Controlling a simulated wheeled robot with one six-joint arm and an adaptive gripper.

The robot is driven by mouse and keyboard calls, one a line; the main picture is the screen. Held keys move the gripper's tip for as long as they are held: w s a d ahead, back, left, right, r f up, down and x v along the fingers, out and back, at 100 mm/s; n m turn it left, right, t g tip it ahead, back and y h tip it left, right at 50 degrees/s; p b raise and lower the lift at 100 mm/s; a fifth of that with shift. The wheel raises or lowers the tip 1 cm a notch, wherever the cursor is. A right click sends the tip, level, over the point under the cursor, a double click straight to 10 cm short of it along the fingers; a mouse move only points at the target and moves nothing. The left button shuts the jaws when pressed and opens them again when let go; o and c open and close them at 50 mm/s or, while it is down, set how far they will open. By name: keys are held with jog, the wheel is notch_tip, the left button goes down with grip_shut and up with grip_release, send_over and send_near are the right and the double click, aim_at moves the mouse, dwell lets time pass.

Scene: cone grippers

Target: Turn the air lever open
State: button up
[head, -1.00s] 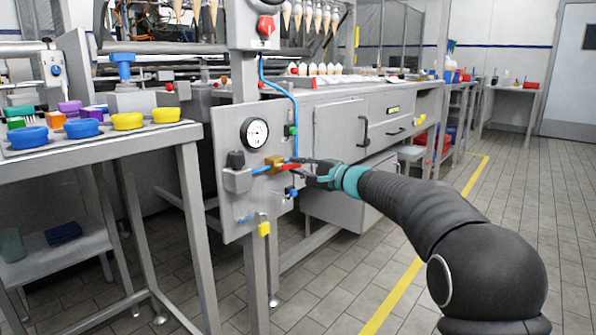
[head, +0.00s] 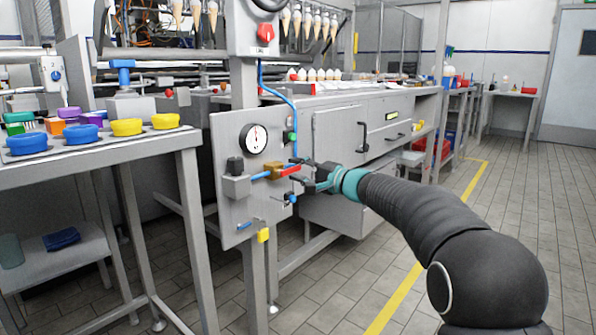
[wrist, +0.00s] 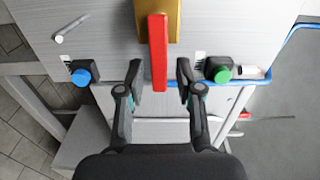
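The red air lever (head: 290,171) sits on a brass valve (head: 272,168) on a grey upright panel (head: 232,137). In the wrist view the lever (wrist: 158,52) extends from the brass block (wrist: 174,20) toward my gripper. My gripper (wrist: 159,75) is open, one finger on each side of the lever's free end, with a visible gap on both sides. In the head view my gripper (head: 311,173) is at the panel's right edge, beside the lever. A round white gauge (head: 253,138) is above the valve.
Blue tubing (head: 278,95) runs down to the panel. A green knob (wrist: 222,73) and a blue knob (wrist: 81,77) flank my fingers. A table with coloured round pieces (head: 128,127) stands at left. Open floor (head: 480,240) lies to the right.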

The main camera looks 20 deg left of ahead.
jog(key=shift+d, duration=0.1)
jog(key=v, duration=1.1)
jog(key=shift+d, duration=0.4)
jog(key=shift+s, duration=0.1)
jog(key=s+d+f+g+h, duration=0.2)
jog(key=s+f+g+h, duration=0.3)
jog(key=f, duration=0.7)
jog(key=s+d+f+n+h+p, duration=0.1)
jog(key=s+d+f+h, duration=0.15)
jog(key=s, duration=0.25)
jog(key=s+d+f+n+h+p, duration=0.1)
jog(key=s+d, duration=0.3)
jog(key=s, duration=0.2)
jog(key=s+d+r+n+t+h+p, duration=0.15)
jog(key=s+d+h+p, duration=0.35)
jog(key=s+d, duration=1.05)
jog(key=s+d+r+t+h+p, duration=0.2)
jog(key=s+d+r+h+p, duration=0.1)
jog(key=s+d+r, duration=0.2)
jog(key=s+r+n, duration=0.1)
jog(key=s+r, duration=0.1)
jog(key=s, duration=0.1)
jog(key=shift+d+r+p, duration=0.15)
jog(key=shift+d+p, duration=0.1)
jog(key=shift+p, duration=0.1)
